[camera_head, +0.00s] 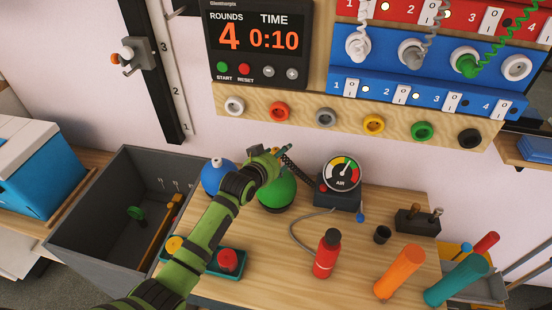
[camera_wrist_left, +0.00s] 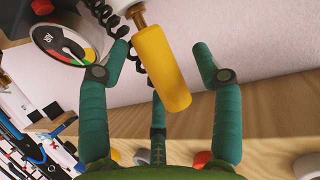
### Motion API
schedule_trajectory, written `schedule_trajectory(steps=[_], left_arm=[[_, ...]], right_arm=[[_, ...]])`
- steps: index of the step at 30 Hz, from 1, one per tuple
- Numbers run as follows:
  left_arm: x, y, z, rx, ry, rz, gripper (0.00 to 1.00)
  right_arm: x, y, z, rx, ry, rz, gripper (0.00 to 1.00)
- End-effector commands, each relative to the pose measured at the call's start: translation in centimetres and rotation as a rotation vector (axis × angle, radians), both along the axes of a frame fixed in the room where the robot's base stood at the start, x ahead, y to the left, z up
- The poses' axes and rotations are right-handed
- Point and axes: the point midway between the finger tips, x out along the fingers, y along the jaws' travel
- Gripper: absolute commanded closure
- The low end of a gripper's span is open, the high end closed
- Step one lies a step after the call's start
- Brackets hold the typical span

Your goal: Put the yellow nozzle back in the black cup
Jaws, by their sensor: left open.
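The yellow nozzle (camera_wrist_left: 163,70) shows large in the left wrist view, tilted, with a brass and white end and a black coiled hose (camera_wrist_left: 105,15) beside it. My left gripper (camera_wrist_left: 160,58) is open; its teal fingers stand on either side of the nozzle in this view, with gaps showing. In the head view my left gripper (camera_head: 280,151) is above the green ball, and the nozzle is hidden there; part of the coiled hose (camera_head: 293,170) shows. The small black cup (camera_head: 382,234) stands upright on the table, right of the gauge. My right gripper is not in view.
An air gauge box (camera_head: 340,186) stands behind the cup. A red bottle (camera_head: 326,254), orange cylinder (camera_head: 399,272) and teal cylinder (camera_head: 456,280) stand at the front. A green ball (camera_head: 278,192) and blue ball (camera_head: 216,177) are at the left. A grey bin (camera_head: 88,205) adjoins the table.

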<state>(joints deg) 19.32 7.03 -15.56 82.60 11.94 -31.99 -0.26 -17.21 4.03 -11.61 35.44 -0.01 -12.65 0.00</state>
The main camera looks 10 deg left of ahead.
Motion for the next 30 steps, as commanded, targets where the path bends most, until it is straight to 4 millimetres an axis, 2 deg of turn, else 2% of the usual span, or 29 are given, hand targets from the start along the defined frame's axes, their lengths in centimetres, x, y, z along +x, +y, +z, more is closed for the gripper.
schedule_trajectory(steps=[2, 3, 5, 6, 7, 8, 22, 26, 30], left_arm=[[0.0, 0.0, 0.0, 0.000, 0.000, 0.000, 0.35], [0.0, 0.0, 0.0, 0.000, 0.000, 0.000, 0.43], [0.0, 0.0, 0.0, 0.000, 0.000, 0.000, 0.67], [0.0, 0.0, 0.0, 0.000, 0.000, 0.000, 0.83], [0.0, 0.0, 0.0, 0.000, 0.000, 0.001, 0.95], [0.0, 0.0, 0.0, 0.000, 0.000, 0.001, 0.97], [0.0, 0.0, 0.5, 0.000, -0.001, 0.001, 1.00], [0.0, 0.0, 1.7, -0.001, -0.004, 0.001, 1.00], [0.0, 0.1, 4.0, 0.001, -0.006, 0.001, 1.00]], right_arm=[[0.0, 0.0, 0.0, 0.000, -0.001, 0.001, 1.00], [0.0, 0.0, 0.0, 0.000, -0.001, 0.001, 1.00], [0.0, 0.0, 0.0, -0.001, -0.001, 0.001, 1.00], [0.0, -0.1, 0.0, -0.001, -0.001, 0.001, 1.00], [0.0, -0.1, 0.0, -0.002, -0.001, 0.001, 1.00], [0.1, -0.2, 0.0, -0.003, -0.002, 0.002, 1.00], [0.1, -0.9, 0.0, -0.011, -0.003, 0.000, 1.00], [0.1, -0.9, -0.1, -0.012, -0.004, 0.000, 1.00], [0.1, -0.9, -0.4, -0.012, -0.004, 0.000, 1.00]])
